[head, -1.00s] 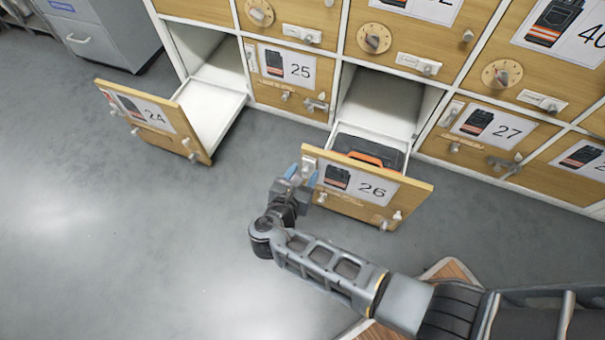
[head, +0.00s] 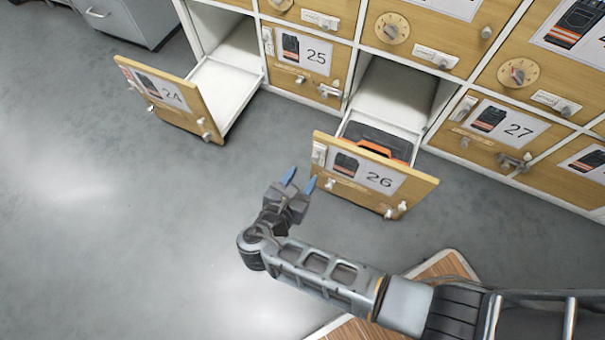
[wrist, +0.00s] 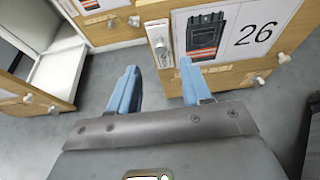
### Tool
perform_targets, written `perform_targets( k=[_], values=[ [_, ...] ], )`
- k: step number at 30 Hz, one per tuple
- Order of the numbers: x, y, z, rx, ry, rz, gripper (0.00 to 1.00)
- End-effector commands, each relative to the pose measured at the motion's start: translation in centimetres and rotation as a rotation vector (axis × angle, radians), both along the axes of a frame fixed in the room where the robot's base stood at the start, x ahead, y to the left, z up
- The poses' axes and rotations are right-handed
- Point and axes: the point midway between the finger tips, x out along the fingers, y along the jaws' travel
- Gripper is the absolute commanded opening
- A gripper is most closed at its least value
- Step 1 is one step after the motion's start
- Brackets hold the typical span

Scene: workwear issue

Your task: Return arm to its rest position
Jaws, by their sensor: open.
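My gripper (head: 300,182) is open and empty, with blue fingertips, at the end of my grey arm above the floor. In the head view it is just left of and in front of the pulled-out drawer 26 (head: 415,187), apart from it. In the wrist view my gripper (wrist: 158,88) shows both blue fingers spread, with the front of drawer 26 (wrist: 285,45) beyond them. A black and orange case (head: 380,140) lies inside drawer 26.
Drawer 24 (head: 192,120) is also pulled out at the left and looks empty. Doors 25 (head: 318,75) and 27 (head: 490,145) are shut. A grey cabinet (head: 120,18) stands at the upper left. The floor (head: 110,240) to the left is clear. A wooden-topped item (head: 440,268) is under my arm.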

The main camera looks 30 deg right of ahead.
Motion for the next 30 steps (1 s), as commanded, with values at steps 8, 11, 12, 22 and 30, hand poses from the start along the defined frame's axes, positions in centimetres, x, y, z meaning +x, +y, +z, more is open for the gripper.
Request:
perform_targets(
  k=[8,11,12,22,30],
  values=[
    [0.0,0.0,0.0,0.0,0.0,0.0,0.49],
    [0.0,0.0,0.0,0.001,0.001,0.0,0.49],
    [-0.1,-0.1,-0.1,0.004,0.001,-0.001,0.49],
    [-8.2,-1.3,-5.5,0.444,-0.05,-0.072,0.49],
    [-17.1,-1.1,-5.5,1.015,-0.23,-0.273,0.49]
  ],
)
